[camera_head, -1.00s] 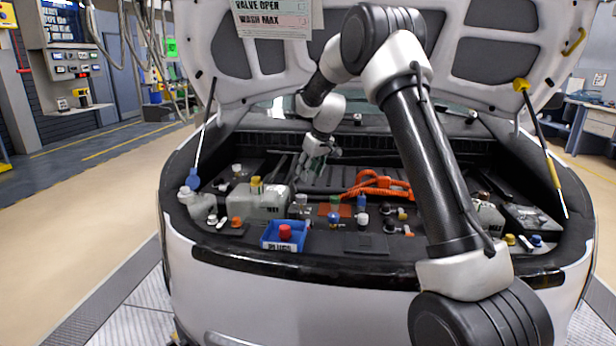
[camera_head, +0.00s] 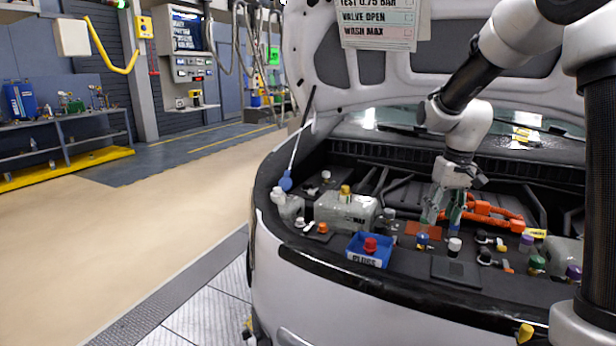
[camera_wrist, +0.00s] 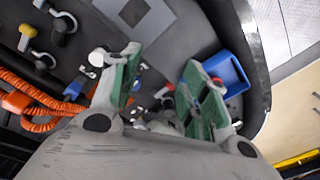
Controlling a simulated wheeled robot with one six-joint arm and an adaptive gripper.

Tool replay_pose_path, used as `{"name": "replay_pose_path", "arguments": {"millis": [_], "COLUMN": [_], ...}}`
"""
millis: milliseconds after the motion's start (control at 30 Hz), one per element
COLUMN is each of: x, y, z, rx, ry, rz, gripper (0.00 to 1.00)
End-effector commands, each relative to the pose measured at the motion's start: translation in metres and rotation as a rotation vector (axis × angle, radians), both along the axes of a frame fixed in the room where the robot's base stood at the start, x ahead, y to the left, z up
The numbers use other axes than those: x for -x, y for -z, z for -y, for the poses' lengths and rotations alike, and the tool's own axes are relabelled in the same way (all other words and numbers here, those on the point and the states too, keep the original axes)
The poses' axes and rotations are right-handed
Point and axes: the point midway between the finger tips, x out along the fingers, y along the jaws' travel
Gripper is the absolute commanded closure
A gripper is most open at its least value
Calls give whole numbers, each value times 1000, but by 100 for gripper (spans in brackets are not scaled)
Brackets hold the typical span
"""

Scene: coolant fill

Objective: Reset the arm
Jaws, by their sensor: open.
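My gripper (camera_head: 440,222) hangs from my arm over the engine bay, fingers pointing down, among the caps and fittings. In the wrist view its two green-padded fingers (camera_wrist: 160,95) stand well apart, with no object held between them. An orange hose or cable (camera_head: 490,213) lies just to the right of my gripper in the head view. A blue tray (camera_head: 370,258) marked PLUGS, with a red cap (camera_head: 370,245) in it, sits to the left of my gripper. The tray also shows in the wrist view (camera_wrist: 226,72), beyond the right finger.
A grey-white tank (camera_head: 345,212) with a yellow cap stands left of the bay's middle. The raised hood (camera_head: 325,60), with a hanging sign (camera_head: 378,30), covers the bay. A blue-ended rod (camera_head: 287,180) stands at the left edge. Open floor (camera_head: 150,220) lies left of the car.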

Motion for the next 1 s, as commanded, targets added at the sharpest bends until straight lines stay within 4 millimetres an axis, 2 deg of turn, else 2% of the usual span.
{"name": "replay_pose_path", "arguments": {"millis": [33,100,300,400,500,633,800,1000], "x": [29,69,174,216,244,261,264,264], "y": [-14,-30,-56,-62,-67,-79,-93,-93], "z": [3,8,18,22,25,26,26,26], "rx": [6,16,39,46,50,47,44,44], "ry": [14,35,74,80,81,87,91,91], "rz": [2,2,46,95,160,248,314,315], "gripper": [55,55,55,55,55,55,55,55]}}
